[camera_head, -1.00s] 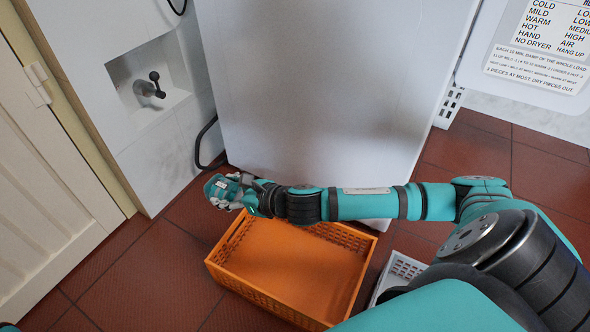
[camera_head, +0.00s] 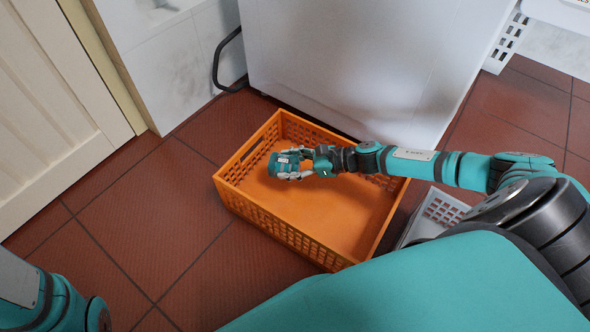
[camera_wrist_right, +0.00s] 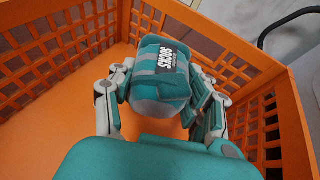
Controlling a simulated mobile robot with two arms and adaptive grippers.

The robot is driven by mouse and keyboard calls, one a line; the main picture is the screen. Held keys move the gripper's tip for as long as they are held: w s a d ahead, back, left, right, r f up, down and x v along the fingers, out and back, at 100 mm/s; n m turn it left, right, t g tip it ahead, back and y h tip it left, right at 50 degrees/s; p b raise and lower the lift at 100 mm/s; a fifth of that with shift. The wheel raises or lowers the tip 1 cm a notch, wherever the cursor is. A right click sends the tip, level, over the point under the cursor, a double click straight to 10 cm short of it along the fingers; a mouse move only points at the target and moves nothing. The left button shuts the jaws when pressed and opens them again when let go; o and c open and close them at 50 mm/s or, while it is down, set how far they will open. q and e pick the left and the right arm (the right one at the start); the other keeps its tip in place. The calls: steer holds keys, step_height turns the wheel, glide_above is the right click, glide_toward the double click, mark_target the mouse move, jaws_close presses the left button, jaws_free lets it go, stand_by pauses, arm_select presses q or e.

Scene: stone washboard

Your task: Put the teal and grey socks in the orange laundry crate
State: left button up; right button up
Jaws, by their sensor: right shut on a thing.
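The orange laundry crate (camera_head: 330,212) stands on the tiled floor in the middle of the head view. My right gripper (camera_head: 288,165) is over the crate's inside, towards its left part. It is shut on the teal and grey socks (camera_head: 280,163), a rolled bundle with a dark label. The right wrist view shows the socks (camera_wrist_right: 160,85) between the fingers (camera_wrist_right: 165,105), with the crate's lattice walls (camera_wrist_right: 60,45) around them. Whether the bundle touches the crate floor I cannot tell. My left gripper is not in view; only part of my left arm shows at lower left.
A white appliance (camera_head: 350,60) stands behind the crate. A white basket (camera_head: 440,212) is right of the crate, partly hidden by my right arm. A dark hose (camera_head: 216,70) hangs at the back. The tiled floor (camera_head: 150,220) left of the crate is clear.

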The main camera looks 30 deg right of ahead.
mark_target(290, 185)
step_height(290, 185, down, 6)
steer(key=b, duration=0.3)
steer(key=shift+b, duration=0.4)
steer(key=shift+r, duration=0.1)
steer(key=o, duration=1.1)
steer(key=shift+o, duration=0.2)
